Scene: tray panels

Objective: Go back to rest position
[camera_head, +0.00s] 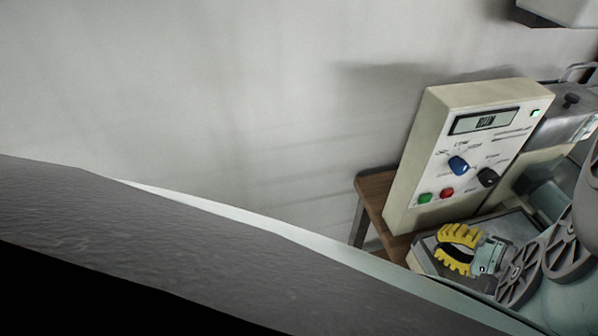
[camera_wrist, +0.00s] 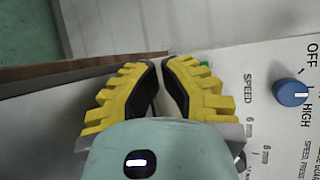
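My gripper (camera_head: 440,249) has yellow ribbed fingers with dark inner pads. In the head view it is at the lower right, low in front of the control box (camera_head: 462,150). In the wrist view my gripper (camera_wrist: 160,62) has its fingertips almost together, with a narrow gap and nothing seen between them. The box's pale panel (camera_wrist: 262,62) lies beyond the fingers on the right. The right finger partly hides a green button there.
The box has a blue knob (camera_head: 458,165), a black knob (camera_head: 487,177), a green button (camera_head: 425,198) and a red button (camera_head: 447,192). It stands on a wooden table (camera_head: 374,190). A grey metal machine (camera_head: 562,112) stands behind it. A bare wall (camera_head: 220,100) fills the left.

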